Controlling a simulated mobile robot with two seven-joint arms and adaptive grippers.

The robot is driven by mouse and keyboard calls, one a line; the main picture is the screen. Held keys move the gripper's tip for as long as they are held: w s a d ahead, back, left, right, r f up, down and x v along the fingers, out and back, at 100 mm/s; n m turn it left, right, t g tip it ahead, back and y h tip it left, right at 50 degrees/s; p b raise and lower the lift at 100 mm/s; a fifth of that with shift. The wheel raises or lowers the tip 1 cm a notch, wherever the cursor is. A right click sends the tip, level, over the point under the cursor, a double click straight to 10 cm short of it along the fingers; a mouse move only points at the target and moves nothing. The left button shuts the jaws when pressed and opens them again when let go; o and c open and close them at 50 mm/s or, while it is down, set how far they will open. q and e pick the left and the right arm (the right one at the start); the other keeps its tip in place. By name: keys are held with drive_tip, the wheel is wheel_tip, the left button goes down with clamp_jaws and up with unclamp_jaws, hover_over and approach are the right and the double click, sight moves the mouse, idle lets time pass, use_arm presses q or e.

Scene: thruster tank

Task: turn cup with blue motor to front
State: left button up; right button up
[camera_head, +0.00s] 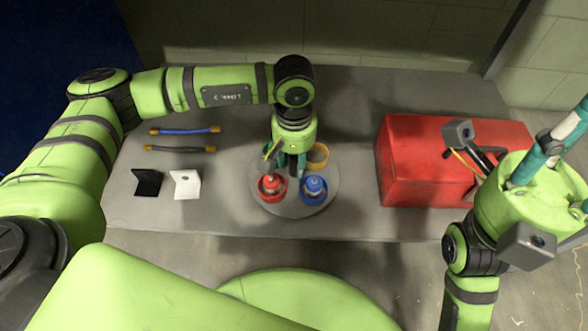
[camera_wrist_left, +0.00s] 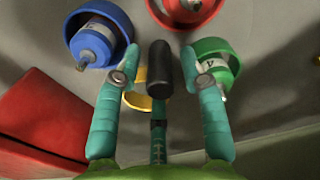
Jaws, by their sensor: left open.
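The round grey turntable (camera_head: 290,207) sits on the table. The blue cup (camera_head: 313,198) with a blue-topped motor (camera_head: 314,184) is at its front right, and the red cup (camera_head: 267,196) with a motor is at its front left. The yellow cup (camera_head: 318,154) is at the back right. The green cup (camera_wrist_left: 213,52) with a motor shows in the left wrist view. My left gripper (camera_head: 286,163) points down over the turntable, open, its fingers either side of the black central handle (camera_wrist_left: 159,75) with visible gaps. My right gripper (camera_head: 560,150) is partly cut off at right.
A red toolbox (camera_head: 410,150) stands right of the turntable. A blue bar (camera_head: 184,131) and a black bar (camera_head: 180,149) lie at left. A black bracket (camera_head: 147,182) and a white bracket (camera_head: 185,184) stand near the front left. Table behind the turntable is clear.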

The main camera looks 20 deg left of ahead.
use_arm(q)
drive_tip(key=shift+r+p, duration=2.6)
drive_tip(key=shift+r, duration=1.6)
